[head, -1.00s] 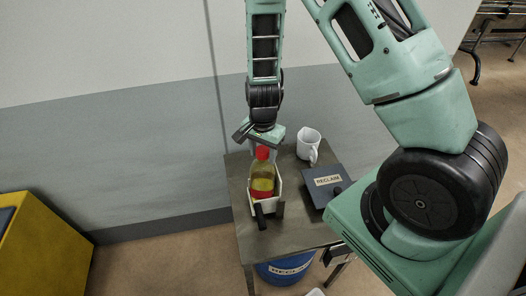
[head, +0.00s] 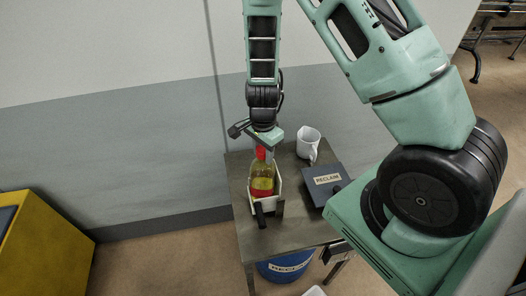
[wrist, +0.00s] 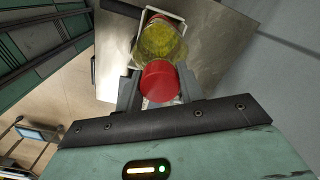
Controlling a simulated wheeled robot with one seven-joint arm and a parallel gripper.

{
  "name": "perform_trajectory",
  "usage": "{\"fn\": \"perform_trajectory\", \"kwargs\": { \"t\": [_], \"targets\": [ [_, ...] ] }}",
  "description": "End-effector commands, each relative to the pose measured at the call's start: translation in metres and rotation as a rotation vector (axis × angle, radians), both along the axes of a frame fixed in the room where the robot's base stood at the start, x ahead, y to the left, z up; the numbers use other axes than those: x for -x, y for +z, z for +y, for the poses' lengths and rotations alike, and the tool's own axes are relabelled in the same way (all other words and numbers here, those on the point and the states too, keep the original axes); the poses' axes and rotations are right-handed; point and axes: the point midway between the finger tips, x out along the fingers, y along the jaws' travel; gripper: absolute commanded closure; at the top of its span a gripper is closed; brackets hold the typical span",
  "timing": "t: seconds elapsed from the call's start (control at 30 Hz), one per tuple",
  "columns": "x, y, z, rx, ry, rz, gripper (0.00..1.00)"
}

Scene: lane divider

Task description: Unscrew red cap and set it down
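A bottle of yellow liquid (head: 262,183) with a red cap (head: 261,153) stands upright in a light-coloured holder (head: 279,186) with a black handle, on a small table. My gripper (head: 265,145) is over the bottle, pointing down at the cap. In the wrist view the red cap (wrist: 159,81) is between the two fingers of my gripper (wrist: 159,90), which appear to touch its sides. The bottle (wrist: 158,42) shows beyond the cap. The cap still sits at the bottle's top; whether its thread is loose cannot be seen.
A dark box labelled RECLAIM (head: 326,180) and a white mug (head: 308,143) stand to the right on the table (head: 295,232). A blue bin (head: 286,268) is below. The table's left part and front are bare. The wall is close behind.

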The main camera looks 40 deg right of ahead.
Motion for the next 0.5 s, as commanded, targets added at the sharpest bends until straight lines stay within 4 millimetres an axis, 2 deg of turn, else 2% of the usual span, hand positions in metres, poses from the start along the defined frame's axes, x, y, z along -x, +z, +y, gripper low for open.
{"fn": "perform_trajectory", "kwargs": {
  "t": [0.13,0.37,0.5],
  "targets": [
    [-0.0002,-0.0009,0.0002,-0.001,0.135,0.0,0.78],
    [0.0001,-0.0003,0.0002,-0.001,0.151,0.001,0.78],
    [-0.0002,-0.001,-0.0001,-0.001,0.279,0.0,0.78]
  ]
}}
